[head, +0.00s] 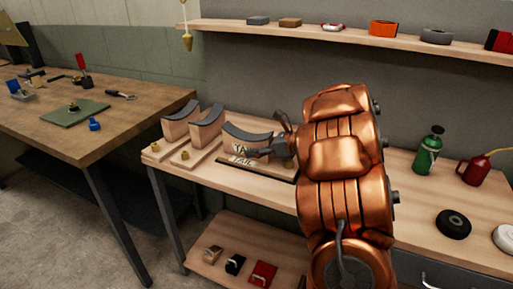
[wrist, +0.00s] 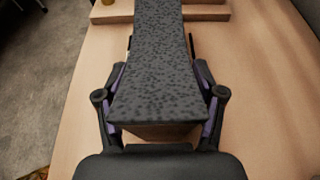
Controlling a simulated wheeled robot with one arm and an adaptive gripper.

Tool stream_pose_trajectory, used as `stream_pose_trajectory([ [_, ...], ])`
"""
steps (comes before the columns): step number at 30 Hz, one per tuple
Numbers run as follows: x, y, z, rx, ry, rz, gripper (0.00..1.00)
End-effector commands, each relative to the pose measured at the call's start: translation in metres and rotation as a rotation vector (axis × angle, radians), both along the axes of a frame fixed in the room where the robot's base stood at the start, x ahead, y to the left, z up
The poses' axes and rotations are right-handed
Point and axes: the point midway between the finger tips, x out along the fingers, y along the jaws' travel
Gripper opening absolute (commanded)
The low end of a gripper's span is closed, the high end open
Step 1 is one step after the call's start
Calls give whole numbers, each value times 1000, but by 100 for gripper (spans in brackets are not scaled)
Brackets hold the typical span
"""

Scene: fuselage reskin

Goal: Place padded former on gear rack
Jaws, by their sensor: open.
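Several padded formers stand in a row on the bench, each a wooden block with a curved dark grey padded top. The left one (head: 180,122) and the middle one (head: 207,125) stand on a light wooden rack base (head: 178,160). The right one (head: 243,140) stands at a board marked "TAIL" (head: 243,162); whether it is fully seated cannot be told. My gripper (head: 275,143) is at this right former. In the wrist view my gripper (wrist: 160,82) is open, with one finger on each side of the speckled padded former (wrist: 158,55). Contact cannot be told.
A green bottle (head: 428,152), a red oil can (head: 475,170) and a black roll (head: 453,224) stand on the bench to the right. A shelf (head: 270,32) runs above. A brown workbench (head: 100,135) stands at left. A lower shelf (head: 225,262) holds small blocks.

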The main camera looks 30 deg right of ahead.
Motion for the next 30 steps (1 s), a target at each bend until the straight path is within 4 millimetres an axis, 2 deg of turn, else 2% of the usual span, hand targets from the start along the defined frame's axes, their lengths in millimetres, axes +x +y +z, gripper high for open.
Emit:
stream_pose_trajectory([
  [11, -4, -3, 4, -1, 0, -2, 68],
  [30, -77, -48, 39, -3, -1, -2, 68],
])
